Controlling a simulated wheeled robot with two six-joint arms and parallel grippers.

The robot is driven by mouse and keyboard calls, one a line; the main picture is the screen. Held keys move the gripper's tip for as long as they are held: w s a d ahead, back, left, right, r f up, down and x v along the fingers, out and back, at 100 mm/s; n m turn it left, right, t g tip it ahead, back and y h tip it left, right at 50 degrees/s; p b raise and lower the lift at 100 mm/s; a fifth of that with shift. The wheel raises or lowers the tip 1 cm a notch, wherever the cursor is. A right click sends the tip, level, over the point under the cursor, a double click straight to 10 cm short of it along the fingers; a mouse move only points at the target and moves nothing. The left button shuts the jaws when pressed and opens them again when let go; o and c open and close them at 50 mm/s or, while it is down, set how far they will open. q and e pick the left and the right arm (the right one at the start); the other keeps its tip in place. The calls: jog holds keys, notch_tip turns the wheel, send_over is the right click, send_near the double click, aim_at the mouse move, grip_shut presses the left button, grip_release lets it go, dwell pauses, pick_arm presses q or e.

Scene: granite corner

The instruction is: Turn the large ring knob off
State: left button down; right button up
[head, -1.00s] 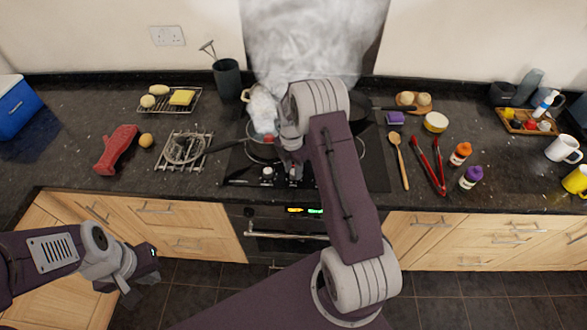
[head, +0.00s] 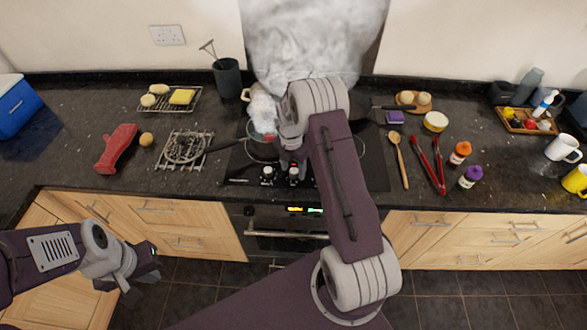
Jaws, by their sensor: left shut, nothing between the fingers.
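The black hob (head: 375,165) is set in the dark worktop. Small control knobs show at its front edge: a left one (head: 267,176) and a right one (head: 294,173). I cannot tell from their markings which is the large ring knob or how it is turned. My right gripper (head: 293,163) points down at the right knob, very close above or at it; its wrist and arm hide much of it, so its jaws are unclear. My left gripper (head: 147,286) is shut and empty, low in front of the cabinets, away from the hob.
A wooden spoon (head: 399,158) and red tongs (head: 432,165) lie right of the hob.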

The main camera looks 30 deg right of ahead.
aim_at(292, 171)
notch_tip(292, 171, up, 9)
jog(key=b, duration=0.1)
jog(key=shift+w, duration=0.15)
dwell(0.3)
jog(key=shift+a, duration=0.1)
